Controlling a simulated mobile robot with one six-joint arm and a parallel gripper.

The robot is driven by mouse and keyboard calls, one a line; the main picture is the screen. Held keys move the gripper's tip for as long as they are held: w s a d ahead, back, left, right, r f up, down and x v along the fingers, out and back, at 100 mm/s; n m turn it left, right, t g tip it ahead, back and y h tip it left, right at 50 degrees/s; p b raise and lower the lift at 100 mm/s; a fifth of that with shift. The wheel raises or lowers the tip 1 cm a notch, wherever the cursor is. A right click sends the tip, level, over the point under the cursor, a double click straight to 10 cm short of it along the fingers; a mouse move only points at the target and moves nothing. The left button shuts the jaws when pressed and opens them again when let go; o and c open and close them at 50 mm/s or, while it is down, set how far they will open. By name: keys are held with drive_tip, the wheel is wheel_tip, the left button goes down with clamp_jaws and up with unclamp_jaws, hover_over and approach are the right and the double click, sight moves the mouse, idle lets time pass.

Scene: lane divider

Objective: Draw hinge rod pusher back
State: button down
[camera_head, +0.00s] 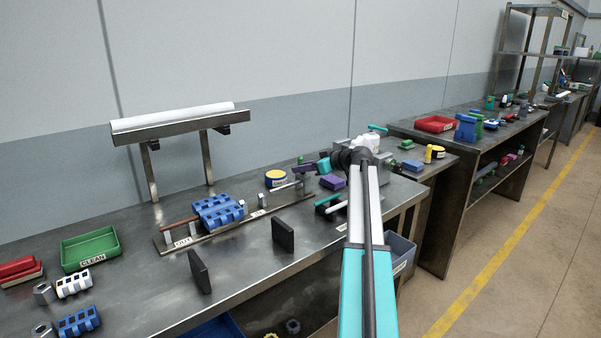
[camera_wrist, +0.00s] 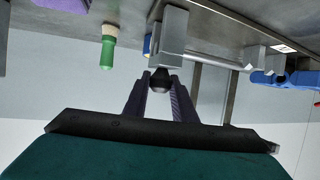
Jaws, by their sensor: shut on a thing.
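My gripper (camera_head: 303,168) is near the right end of the metal hinge fixture (camera_head: 250,216) on the bench. In the wrist view, the fingers of my gripper (camera_wrist: 158,92) are closed around a dark round knob, the pusher's end (camera_wrist: 160,77). The knob sits against a grey metal block (camera_wrist: 171,40). A thin silver rod (camera_head: 284,187) shows at the fixture's right end in the head view. Blue hinge parts (camera_head: 218,211) lie on the fixture, with a reddish-brown rod (camera_head: 180,223) at their left. The blue part also shows in the wrist view (camera_wrist: 268,79).
Two dark upright plates (camera_head: 283,234) stand at the bench's front. A purple block (camera_head: 332,182), a yellow-and-blue round tin (camera_head: 275,178) and a teal-handled tool (camera_head: 327,200) are near my arm. A green tray (camera_head: 91,248) is at left. A lamp-like bar (camera_head: 178,120) stands behind.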

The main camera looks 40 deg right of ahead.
drive_tip(key=shift+s+d, duration=0.2)
drive_tip(key=shift+d, duration=0.25)
drive_tip(key=c, duration=1.5)
unclamp_jaws()
drive_tip(key=shift+o, duration=0.2)
drive_tip(key=shift+w+a, duration=0.15)
drive_tip(key=shift+a, duration=0.05)
drive_tip(key=v, duration=1.4)
drive_tip(key=shift+f, duration=0.1)
